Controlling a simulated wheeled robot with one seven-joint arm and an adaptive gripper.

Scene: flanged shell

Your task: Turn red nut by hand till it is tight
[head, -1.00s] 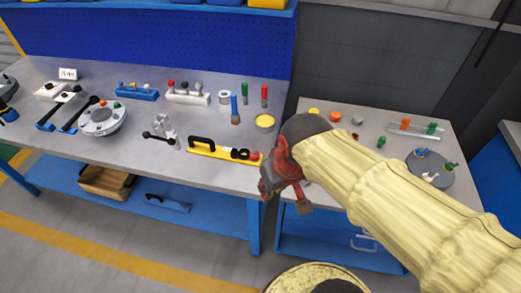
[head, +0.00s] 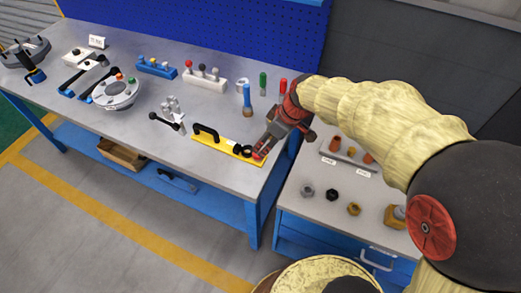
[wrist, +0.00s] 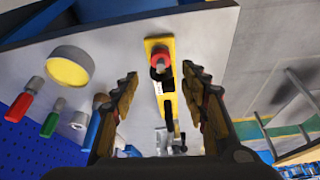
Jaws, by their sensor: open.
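A red round piece (wrist: 160,61), which looks like the red nut, sits at the near end of a yellow bar (wrist: 151,43) in the wrist view, with black parts beside it. In the head view the yellow bar (head: 212,143) lies near the workbench's front edge, with a black handle on it. My gripper (wrist: 160,72) is open and empty. Its two fingers appear on either side of the red piece in the wrist view; I cannot tell the height gap. In the head view my gripper (head: 264,150) is over the bar's right end and partly hides it.
On the workbench (head: 215,175) stand a round grey flange (head: 117,95) with coloured pieces, a small metal clamp (head: 171,112) and upright blue, green and red handles. A side cabinet (head: 325,225) at right carries several nuts. The front aisle floor is clear.

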